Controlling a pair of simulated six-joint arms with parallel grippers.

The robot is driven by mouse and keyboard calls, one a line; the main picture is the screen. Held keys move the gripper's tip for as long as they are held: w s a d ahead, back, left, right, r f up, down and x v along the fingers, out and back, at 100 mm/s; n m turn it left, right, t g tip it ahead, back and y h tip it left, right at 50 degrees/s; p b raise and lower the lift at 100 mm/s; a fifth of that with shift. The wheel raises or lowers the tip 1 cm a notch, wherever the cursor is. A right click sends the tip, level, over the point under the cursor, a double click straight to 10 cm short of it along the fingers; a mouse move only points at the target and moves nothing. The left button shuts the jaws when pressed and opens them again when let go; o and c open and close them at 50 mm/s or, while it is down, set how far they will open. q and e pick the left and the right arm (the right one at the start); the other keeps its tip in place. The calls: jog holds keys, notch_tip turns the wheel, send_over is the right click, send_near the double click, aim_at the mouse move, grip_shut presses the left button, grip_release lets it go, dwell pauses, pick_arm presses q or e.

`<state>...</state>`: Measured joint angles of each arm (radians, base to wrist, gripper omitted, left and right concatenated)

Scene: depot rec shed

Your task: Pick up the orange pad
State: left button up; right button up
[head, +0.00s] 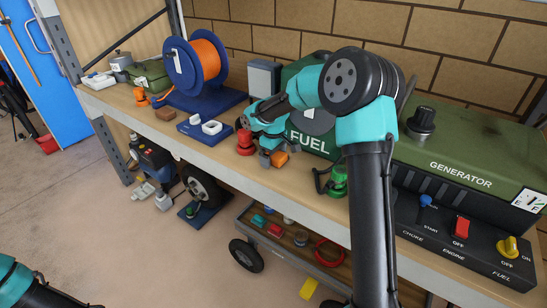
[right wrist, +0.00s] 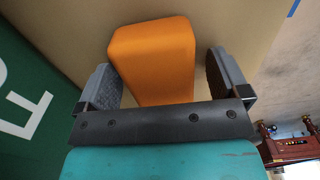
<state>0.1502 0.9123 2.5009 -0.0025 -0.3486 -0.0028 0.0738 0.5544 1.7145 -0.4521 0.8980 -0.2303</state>
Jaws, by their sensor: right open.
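The orange pad (head: 281,158) is a small block on the wooden bench, in front of the green FUEL can (head: 314,143). My right gripper (head: 272,157) is down at the pad and partly hides it in the head view. In the right wrist view the orange pad (right wrist: 155,60) lies between my two open grey fingers, with a visible gap to the right finger and a narrower one to the left. My left gripper is not in view; only a teal part of my left arm shows at the bottom left.
A red valve (head: 245,142) stands close left of my right gripper. A green valve (head: 337,181) is on the right. A blue tray (head: 205,128), an orange hose reel (head: 205,60) and the generator (head: 460,165) also stand on the bench. A loaded cart (head: 290,240) is below.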

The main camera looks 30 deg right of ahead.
jog(key=shift+c, duration=0.2)
jog(key=c, duration=1)
jog(key=shift+c, duration=0.2)
jog(key=shift+r, duration=0.1)
jog(key=shift+r, duration=1.3)
jog(key=s+a+r, duration=0.2)
jog(key=s+a, duration=0.6)
jog(key=s, duration=0.5)
jog(key=shift+s+a, duration=0.15)
jog(key=shift+s, duration=0.25)
jog(key=shift+r, duration=0.1)
